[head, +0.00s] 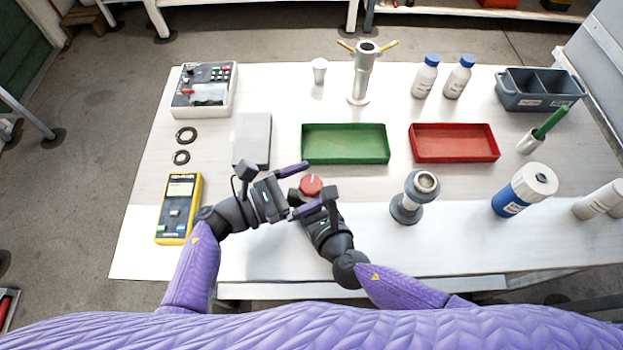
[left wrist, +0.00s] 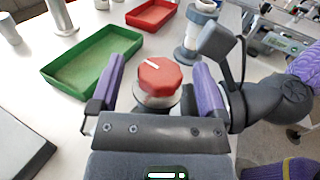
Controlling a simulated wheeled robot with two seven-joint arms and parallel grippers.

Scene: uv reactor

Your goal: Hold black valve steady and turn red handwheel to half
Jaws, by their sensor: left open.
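The red handwheel (head: 311,184) is a small red knob with a white mark, on the table in front of the green tray. In the left wrist view the handwheel (left wrist: 160,77) sits on a pale collar, with part of the dark valve body (left wrist: 156,107) below it. My left gripper (head: 303,188) is open, its purple fingers on either side of the handwheel with gaps between. My right gripper (head: 318,212) is low beside the valve, on the near right. Its fingers and most of the valve are hidden, so its grip cannot be made out.
A green tray (head: 345,160) and a red tray (head: 454,158) lie behind. A grey flanged fitting (head: 407,211) stands to the right, and a grey box (head: 252,135) and a yellow meter (head: 178,238) to the left. The table between the right gripper and the fitting is clear.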

